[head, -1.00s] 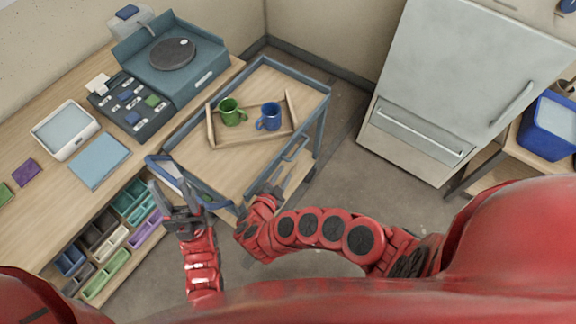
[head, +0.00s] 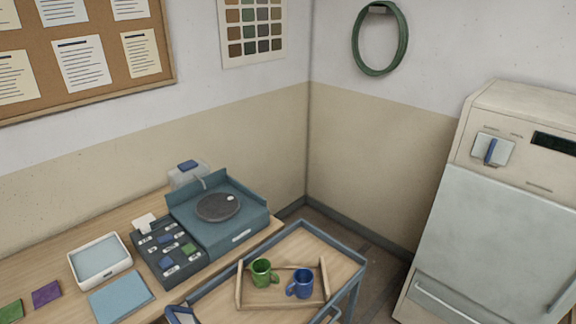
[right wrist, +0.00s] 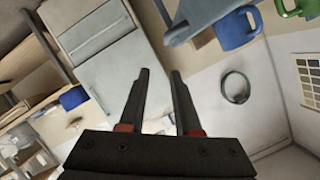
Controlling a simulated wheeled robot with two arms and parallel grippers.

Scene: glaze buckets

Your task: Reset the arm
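My right gripper (right wrist: 158,100) shows in the right wrist view with its two dark fingers apart and nothing between them. Past the fingertips are the kiln-like grey cabinet and the wall. My left gripper is outside both current views. In the head view a green mug (head: 262,272) and a blue mug (head: 300,284) stand in a wooden tray (head: 239,288) on the cart (head: 345,262). The blue mug (right wrist: 238,28) and part of the green mug (right wrist: 291,8) also show at the top of the right wrist view.
A workbench along the left wall holds a blue turntable unit (head: 240,238), a white-framed tray (head: 128,262) and a blue sheet (head: 121,297). A large grey cabinet (head: 490,230) stands at right. A green hose coil (head: 357,50) hangs on the wall.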

